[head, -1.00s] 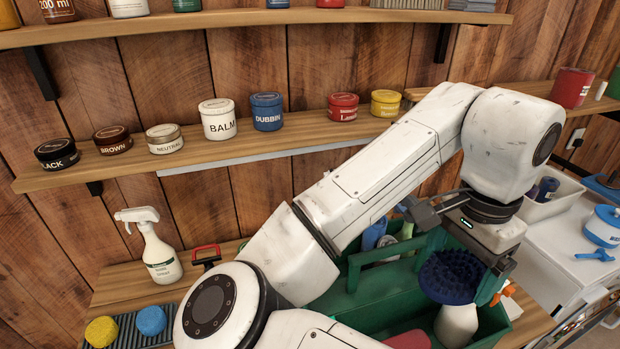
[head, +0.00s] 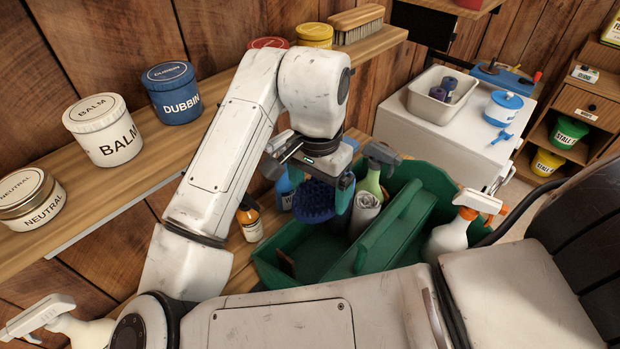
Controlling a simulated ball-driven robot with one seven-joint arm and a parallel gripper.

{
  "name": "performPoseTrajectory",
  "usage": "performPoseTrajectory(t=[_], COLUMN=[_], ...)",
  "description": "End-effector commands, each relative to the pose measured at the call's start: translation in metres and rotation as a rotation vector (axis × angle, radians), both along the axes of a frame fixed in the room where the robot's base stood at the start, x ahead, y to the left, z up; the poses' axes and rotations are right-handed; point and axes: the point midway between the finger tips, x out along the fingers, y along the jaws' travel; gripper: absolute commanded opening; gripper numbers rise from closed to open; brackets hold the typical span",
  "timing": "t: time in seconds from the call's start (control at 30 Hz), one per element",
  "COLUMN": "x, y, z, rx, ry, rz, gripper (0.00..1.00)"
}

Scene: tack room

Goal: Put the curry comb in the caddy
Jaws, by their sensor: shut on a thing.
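My gripper (head: 322,184) is shut on the dark blue curry comb (head: 314,204), a round piece with knobbly teeth. It holds the comb over the far-left part of the green caddy (head: 343,262). The comb hides part of the caddy's rim, and I cannot tell how high above the rim it is. The caddy has a raised central handle wall (head: 400,226). The near-left compartment below the comb shows a bare floor with a small brown item (head: 286,262) at its left end. A rolled grey cloth (head: 365,212) stands right of the comb.
A green spray bottle (head: 374,180) and a blue bottle (head: 284,192) stand behind the comb. A white spray bottle (head: 452,232) is at the caddy's right side. An amber bottle (head: 249,222) stands left of the caddy. A shelf with tins (head: 102,130) runs along the wall.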

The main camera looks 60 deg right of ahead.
Motion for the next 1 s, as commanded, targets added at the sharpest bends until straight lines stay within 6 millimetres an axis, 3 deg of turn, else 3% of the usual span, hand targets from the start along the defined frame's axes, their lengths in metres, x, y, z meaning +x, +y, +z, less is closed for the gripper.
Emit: performPoseTrajectory(t=[1.0], x=[0.0], y=[0.0], z=[-0.113], rx=[0.001], ry=[0.0], rz=[0.0], gripper=[0.44])
